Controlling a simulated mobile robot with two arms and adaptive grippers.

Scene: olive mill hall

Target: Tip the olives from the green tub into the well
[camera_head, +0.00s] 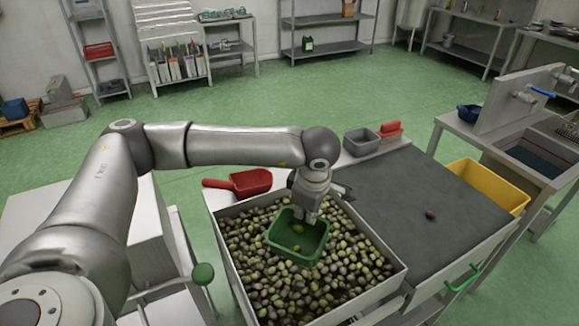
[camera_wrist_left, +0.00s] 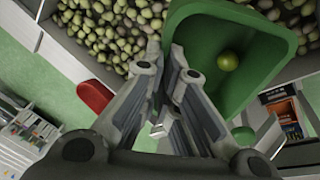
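The green tub (camera_head: 322,236) is over the well (camera_head: 397,284), a pale square bin full of green and dark olives (camera_head: 250,270). A couple of olives (camera_head: 298,228) show inside the tub; one green olive (camera_wrist_left: 228,61) shows in the left wrist view. My left gripper (camera_head: 309,212) is shut on the tub's rim, with the tub wall between its fingers (camera_wrist_left: 172,62). I cannot tell whether the tub touches the olives below it or how far it is tilted. My right gripper is not in view.
A red scoop (camera_head: 247,182) lies behind the well. To the right is a dark sorting belt (camera_head: 410,195) with one dark olive (camera_head: 430,215). A yellow crate (camera_head: 487,185), a grey bin (camera_head: 361,141) and a sink (camera_head: 540,160) stand beyond. A green handle (camera_head: 462,279) is at the front right.

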